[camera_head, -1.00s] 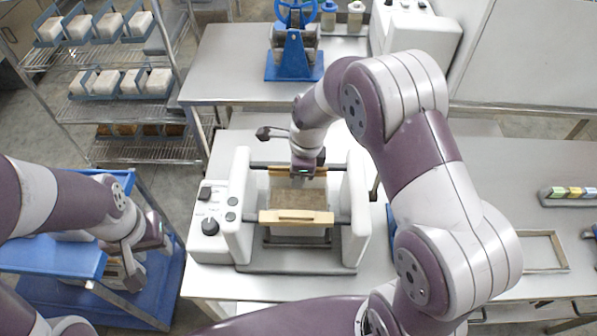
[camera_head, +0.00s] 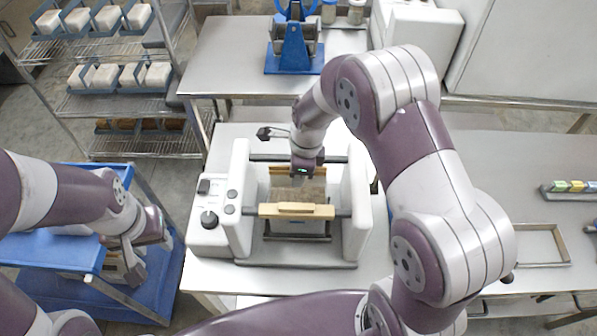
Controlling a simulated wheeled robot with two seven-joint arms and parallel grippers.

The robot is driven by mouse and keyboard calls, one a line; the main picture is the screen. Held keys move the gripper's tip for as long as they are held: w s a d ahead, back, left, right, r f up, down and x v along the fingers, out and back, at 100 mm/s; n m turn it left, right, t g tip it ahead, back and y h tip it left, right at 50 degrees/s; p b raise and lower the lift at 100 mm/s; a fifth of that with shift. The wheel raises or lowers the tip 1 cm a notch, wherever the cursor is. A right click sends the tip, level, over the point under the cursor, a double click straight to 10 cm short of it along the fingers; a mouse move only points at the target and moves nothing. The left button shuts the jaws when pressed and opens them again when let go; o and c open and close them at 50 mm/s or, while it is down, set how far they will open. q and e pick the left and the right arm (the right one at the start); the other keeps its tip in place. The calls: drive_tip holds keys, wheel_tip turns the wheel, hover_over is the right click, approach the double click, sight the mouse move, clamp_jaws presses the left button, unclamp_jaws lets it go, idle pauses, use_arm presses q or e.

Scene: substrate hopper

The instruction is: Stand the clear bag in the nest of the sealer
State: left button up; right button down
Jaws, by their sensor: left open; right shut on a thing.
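The sealer (camera_head: 240,205) stands on the table in the middle, with white side housings, a dark base and a wooden-faced front bar (camera_head: 297,210). The clear bag (camera_head: 306,192), with brownish contents, shows between the sealer's bars. My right gripper (camera_head: 300,178) reaches down at the back bar and is shut on the bag's top; its fingertips are mostly hidden. I cannot tell whether the bag's bottom touches the nest. My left gripper (camera_head: 136,262) is open, low over the blue cart at the left, apart from the sealer.
A blue cart (camera_head: 60,255) stands at the left, under my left arm. A wire rack (camera_head: 125,105) with white blocks in blue trays is behind it. A blue hand-wheel device (camera_head: 293,55) stands on the back table. An empty frame (camera_head: 540,245) lies on the right table.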

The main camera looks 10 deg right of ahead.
drive_tip(key=shift+f, duration=0.45)
idle(0.7)
drive_tip(key=c, duration=1)
unclamp_jaws()
drive_tip(key=shift+c, duration=0.2)
drive_tip(key=shift+s, duration=0.15)
